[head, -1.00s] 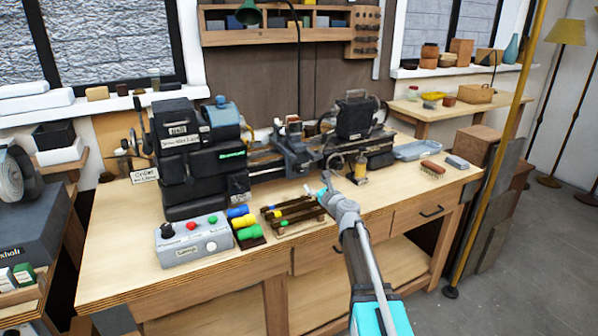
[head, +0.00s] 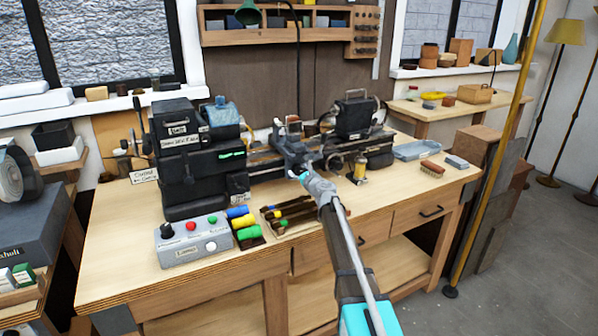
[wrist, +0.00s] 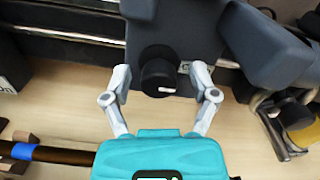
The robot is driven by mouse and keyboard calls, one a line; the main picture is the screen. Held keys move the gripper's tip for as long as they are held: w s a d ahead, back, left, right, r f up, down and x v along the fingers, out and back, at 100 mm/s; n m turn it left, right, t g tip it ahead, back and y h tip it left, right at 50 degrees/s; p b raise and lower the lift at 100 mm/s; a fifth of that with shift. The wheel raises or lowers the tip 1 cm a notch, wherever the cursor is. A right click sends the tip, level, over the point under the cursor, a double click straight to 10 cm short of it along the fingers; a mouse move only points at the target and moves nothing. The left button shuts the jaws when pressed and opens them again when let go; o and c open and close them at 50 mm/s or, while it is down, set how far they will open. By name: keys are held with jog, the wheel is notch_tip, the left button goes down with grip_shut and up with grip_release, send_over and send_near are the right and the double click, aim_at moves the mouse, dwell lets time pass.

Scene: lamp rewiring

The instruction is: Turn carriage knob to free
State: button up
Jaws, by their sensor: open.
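The carriage knob (wrist: 159,76) is a round black knob with a white mark, on the front of the dark grey lathe carriage (wrist: 175,30) in the wrist view. My gripper (wrist: 163,82) is open, with one finger on each side of the knob. Gaps show between the fingers and the knob. In the head view my gripper (head: 303,176) is in front of the carriage (head: 290,148) and hides the knob.
The black lathe headstock (head: 197,165) stands left of the carriage. A grey control box (head: 193,240) and a tool rack (head: 288,213) are on the bench in front. A small yellow-and-black item (head: 360,168) stands to the right.

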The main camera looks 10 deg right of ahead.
jog(key=shift+w, duration=0.1)
jog(key=shift+a, duration=0.1)
grip_shut()
dwell(0.3)
jog(key=shift+n, duration=0.3)
jog(key=n, duration=0.3)
jog(key=shift+n, duration=0.4)
jog(key=n, duration=0.4)
jog(key=shift+n, duration=0.3)
jog(key=n, duration=0.4)
jog(key=shift+n, duration=2.5)
